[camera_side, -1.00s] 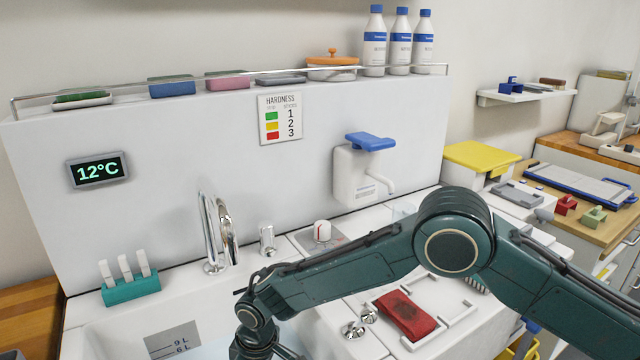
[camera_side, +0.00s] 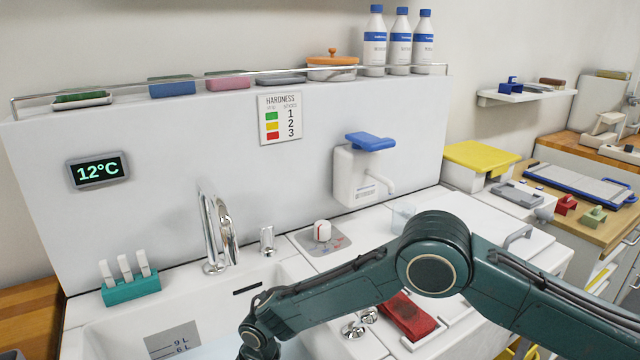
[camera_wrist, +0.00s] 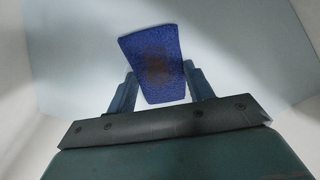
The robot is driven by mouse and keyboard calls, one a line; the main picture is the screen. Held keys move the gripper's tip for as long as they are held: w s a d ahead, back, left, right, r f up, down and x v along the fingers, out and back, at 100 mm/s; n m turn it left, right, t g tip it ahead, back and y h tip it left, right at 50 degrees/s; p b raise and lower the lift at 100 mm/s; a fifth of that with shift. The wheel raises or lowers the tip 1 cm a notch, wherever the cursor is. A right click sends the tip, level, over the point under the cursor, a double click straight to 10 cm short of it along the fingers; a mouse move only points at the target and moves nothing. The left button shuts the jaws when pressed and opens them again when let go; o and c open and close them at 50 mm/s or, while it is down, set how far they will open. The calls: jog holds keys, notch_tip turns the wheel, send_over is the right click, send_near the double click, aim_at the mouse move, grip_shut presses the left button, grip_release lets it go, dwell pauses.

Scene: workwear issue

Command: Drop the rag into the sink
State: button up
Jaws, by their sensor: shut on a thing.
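The blue rag (camera_wrist: 152,45) has a brown stain in its middle and shows in the wrist view. My gripper (camera_wrist: 159,78) is shut on it, with one finger at each side. Behind the rag is a smooth pale blue-grey surface, and I cannot tell whether the rag touches it. The white sink (camera_side: 212,308) fills the lower left of the side view, with litre marks on its wall. My wrist is over the sink there. My fingers and the rag are below the side view's bottom edge.
A chrome tap (camera_side: 216,235) and a teal holder (camera_side: 131,289) with white pegs stand along the sink's back edge. A temperature knob (camera_side: 322,231) and a red block (camera_side: 408,316) are to the right, the block partly behind my arm.

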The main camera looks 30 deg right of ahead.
jog(key=shift+f, duration=0.6)
jog(key=o, duration=1)
jog(key=shift+r, duration=0.15)
jog(key=r, duration=0.8)
jog(key=s+d+r, duration=0.1)
jog(key=r, duration=0.3)
jog(key=shift+r, duration=0.4)
